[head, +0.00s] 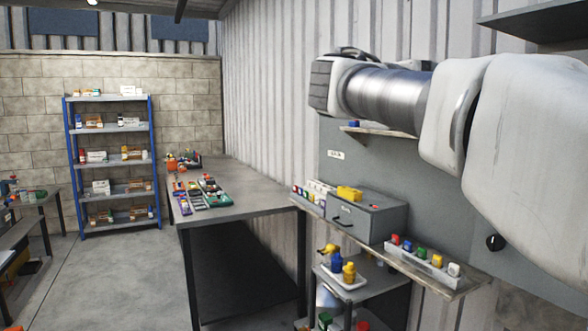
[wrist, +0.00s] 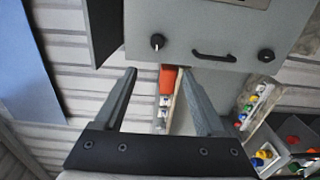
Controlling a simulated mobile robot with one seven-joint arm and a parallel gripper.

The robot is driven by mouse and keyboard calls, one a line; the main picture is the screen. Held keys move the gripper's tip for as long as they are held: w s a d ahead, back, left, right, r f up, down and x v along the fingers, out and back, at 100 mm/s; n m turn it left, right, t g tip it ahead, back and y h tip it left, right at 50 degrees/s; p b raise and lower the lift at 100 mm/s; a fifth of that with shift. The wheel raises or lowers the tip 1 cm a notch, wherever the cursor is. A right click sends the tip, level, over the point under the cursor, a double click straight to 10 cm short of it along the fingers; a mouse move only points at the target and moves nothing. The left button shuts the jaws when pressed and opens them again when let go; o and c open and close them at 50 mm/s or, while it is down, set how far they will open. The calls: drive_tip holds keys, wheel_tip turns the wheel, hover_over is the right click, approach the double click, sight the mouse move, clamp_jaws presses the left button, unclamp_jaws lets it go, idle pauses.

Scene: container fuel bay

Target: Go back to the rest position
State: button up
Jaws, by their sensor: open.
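My gripper (wrist: 152,82) is open in the wrist view, its two dark fingers apart with nothing held between them. Beyond the fingertips, close to the right one in the picture, an orange-red block (wrist: 168,78) shows; its distance is hard to tell. A grey panel (wrist: 190,25) with a black handle (wrist: 213,56) and two black knobs fills the top of the wrist view. In the head view my arm reaches in from the right, raised above the wall shelf, and my gripper's fingers are not visible there.
A wall shelf (head: 456,284) holds a grey box (head: 368,218) and a rack with coloured caps (head: 424,262). Below it, a white tray (head: 352,286) holds yellow and blue bottles. A workbench (head: 245,200) and blue shelving (head: 152,170) stand farther back. The floor (head: 110,285) left of the bench is clear.

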drive_tip(key=s+a+f+m+y+p, duration=0.1)
drive_tip(key=s+a+f+y, duration=0.4)
drive_tip(key=f, duration=0.6)
drive_tip(key=s+a+f+m+g+y, duration=0.1)
drive_tip(key=s+a+f+y, duration=0.3)
drive_tip(key=f, duration=0.8)
drive_tip(key=s+a+f+m+y+p, duration=0.1)
drive_tip(key=s+a+f+y, duration=0.4)
drive_tip(key=s+f, duration=0.6)
drive_tip(key=shift+a+f+m+y+p, duration=0.35)
drive_tip(key=shift+f+m+y, duration=0.5)
drive_tip(key=shift+y, duration=0.35)
drive_tip(key=shift+w+r, duration=0.1)
drive_tip(key=shift+r, duration=0.05)
